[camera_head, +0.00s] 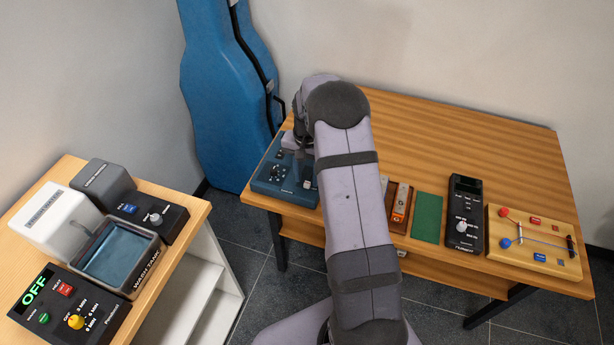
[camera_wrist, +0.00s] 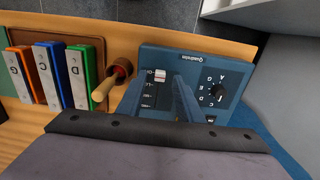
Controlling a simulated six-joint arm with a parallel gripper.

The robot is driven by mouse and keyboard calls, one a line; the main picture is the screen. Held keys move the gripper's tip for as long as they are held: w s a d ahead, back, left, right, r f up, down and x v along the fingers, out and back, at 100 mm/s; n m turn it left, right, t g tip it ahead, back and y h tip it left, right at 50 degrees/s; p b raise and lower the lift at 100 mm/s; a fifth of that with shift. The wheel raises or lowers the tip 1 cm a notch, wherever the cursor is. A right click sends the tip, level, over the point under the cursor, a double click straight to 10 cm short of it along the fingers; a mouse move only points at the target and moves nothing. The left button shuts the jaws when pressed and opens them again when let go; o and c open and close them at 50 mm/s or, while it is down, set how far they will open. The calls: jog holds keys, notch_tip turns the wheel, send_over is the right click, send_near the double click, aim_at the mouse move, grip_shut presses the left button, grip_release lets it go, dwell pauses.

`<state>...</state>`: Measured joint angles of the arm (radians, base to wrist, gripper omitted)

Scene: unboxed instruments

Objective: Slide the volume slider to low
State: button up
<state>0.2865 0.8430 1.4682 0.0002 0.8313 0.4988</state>
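The blue instrument box (camera_head: 268,184) stands at the left end of the wooden table, and it fills the middle of the wrist view (camera_wrist: 232,68). Small labels beside the slot are too blurred to read surely. My gripper (camera_wrist: 160,88) is over the box with its two fingers apart, one on each side of the slider slot. I cannot tell whether either touches the cap. In the head view my arm partly hides the box.
A black knob (camera_wrist: 217,93) is right of the slider. A wooden-handled mallet (camera_wrist: 105,86) and coloured chime bars (camera_wrist: 47,73) lie to the left. In the head view, a green mat (camera_head: 427,218) and black meter (camera_head: 464,210) are farther right. The table's back is clear.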

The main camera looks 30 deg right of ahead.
aim_at(310, 173)
jog(key=shift+f, duration=0.95)
grip_shut()
jog(key=shift+w+d+b, duration=0.3)
jog(key=shift+w+d, duration=0.65)
grip_release()
jog(key=shift+r, duration=0.1)
